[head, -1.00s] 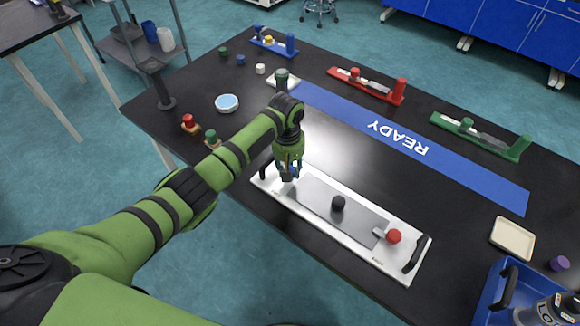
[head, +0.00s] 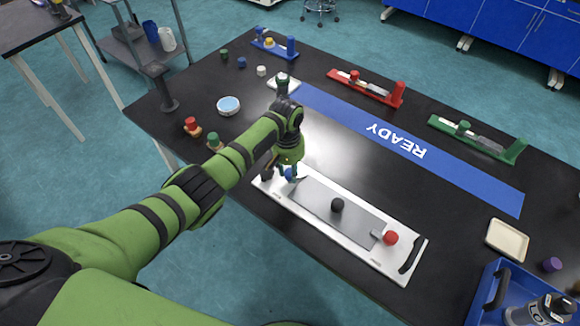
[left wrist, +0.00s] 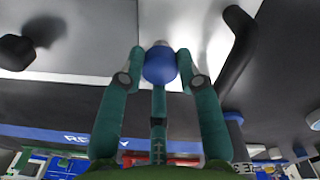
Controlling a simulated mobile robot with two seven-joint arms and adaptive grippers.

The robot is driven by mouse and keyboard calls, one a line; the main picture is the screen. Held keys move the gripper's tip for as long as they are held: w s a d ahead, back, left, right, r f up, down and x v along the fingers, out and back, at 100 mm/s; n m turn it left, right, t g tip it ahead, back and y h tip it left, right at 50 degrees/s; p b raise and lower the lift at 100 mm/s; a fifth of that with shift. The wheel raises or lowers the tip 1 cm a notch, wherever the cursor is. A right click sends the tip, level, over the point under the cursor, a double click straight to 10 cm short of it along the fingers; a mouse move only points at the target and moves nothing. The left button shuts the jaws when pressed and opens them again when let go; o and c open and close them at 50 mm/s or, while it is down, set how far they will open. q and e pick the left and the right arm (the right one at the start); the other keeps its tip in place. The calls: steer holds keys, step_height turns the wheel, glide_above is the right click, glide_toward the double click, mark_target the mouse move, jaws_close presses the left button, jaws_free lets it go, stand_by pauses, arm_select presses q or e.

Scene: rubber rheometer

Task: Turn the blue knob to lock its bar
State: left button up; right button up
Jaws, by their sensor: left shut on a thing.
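The blue knob (head: 290,175) is at the left end of the white plate (head: 340,243), partly hidden by my gripper in the head view. In the left wrist view the blue knob (left wrist: 159,65) sits between my fingertips. My left gripper (head: 286,171) is shut on it, a finger on each side. The knob's bar cannot be made out clearly under the fingers. A red knob (head: 391,238) with a small grey bar (head: 376,234) is at the plate's other end. A black knob (head: 337,205) stands on the grey panel (head: 316,208) between them. My right gripper is not in view.
Black handles stand at both plate ends, the right one (head: 410,256) and one close beside my gripper (head: 267,172). Red (head: 366,88) and green (head: 480,138) fixtures lie beyond the blue READY strip (head: 460,179). A blue crate (head: 484,290) is at the lower right.

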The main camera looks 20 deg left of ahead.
mark_target(288, 171)
arm_select(q)
steer(key=m, duration=0.5)
steer(key=shift+s+f+m+g, duration=0.2)
steer(key=shift+f+m+g, duration=0.05)
steer(key=shift+m+g, duration=0.05)
steer(key=m, duration=0.6)
steer(key=shift+a, duration=0.1)
stand_by(0.3)
steer(key=o, duration=1.1)
steer(key=shift+o, duration=0.2)
steer(key=shift+w+a+r, duration=0.1)
steer(key=shift+w+r, duration=0.15)
steer(key=shift+r, duration=0.4)
step_height(288, 171, up, 11)
steer(key=shift+a, duration=0.15)
